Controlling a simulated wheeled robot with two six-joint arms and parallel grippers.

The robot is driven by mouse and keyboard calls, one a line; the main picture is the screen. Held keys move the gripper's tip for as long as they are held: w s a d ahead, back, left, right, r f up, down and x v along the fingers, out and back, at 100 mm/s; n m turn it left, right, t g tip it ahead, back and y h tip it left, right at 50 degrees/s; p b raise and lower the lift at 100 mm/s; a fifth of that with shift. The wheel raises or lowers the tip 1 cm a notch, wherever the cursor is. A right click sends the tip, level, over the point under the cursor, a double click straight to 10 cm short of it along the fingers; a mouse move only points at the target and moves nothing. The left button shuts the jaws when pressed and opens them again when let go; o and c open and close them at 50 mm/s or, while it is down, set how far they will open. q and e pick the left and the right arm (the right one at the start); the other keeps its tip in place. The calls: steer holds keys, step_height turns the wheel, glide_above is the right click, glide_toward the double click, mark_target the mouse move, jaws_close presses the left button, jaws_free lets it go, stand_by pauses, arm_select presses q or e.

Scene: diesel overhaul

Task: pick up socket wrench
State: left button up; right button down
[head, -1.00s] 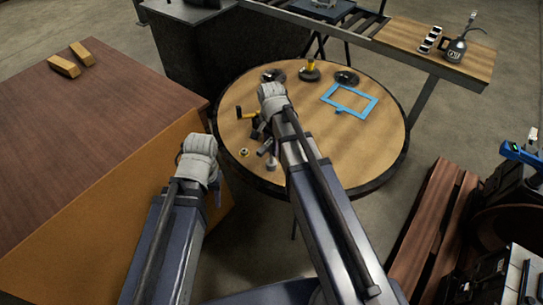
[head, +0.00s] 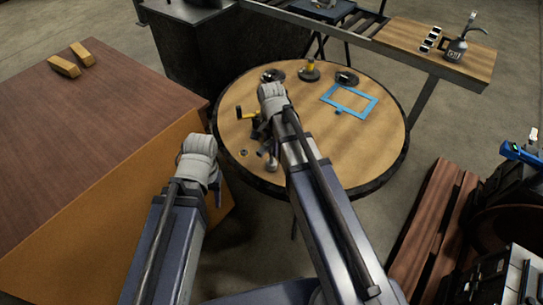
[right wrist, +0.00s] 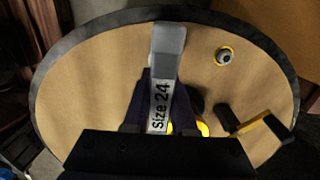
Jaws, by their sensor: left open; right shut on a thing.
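The socket wrench (right wrist: 168,50), a grey tool labelled "Size 24", is held between the fingers of my right gripper (right wrist: 161,100) in the right wrist view. It points away from the gripper over the round wooden table (head: 340,150). In the head view my right gripper (head: 261,132) is over the table's left part, and a grey end of the wrench (head: 272,163) shows below it; the arm hides much of the rest. My left gripper (head: 217,190) is open and empty, low between the brown cabinet and the round table.
A yellow-and-black tool (head: 246,113) and a small yellow-ringed part (head: 244,152) lie on the table. A blue frame (head: 355,91) and several dark round parts (head: 345,77) are farther back. The brown cabinet (head: 90,130) stands left. The table's right side is clear.

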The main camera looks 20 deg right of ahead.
steer(key=shift+r, duration=0.15)
stand_by(0.4)
step_height(320, 180, up, 10)
steer(key=p, duration=1)
steer(key=c, duration=1.3)
jaws_free()
steer(key=shift+c, duration=0.2)
jaws_close()
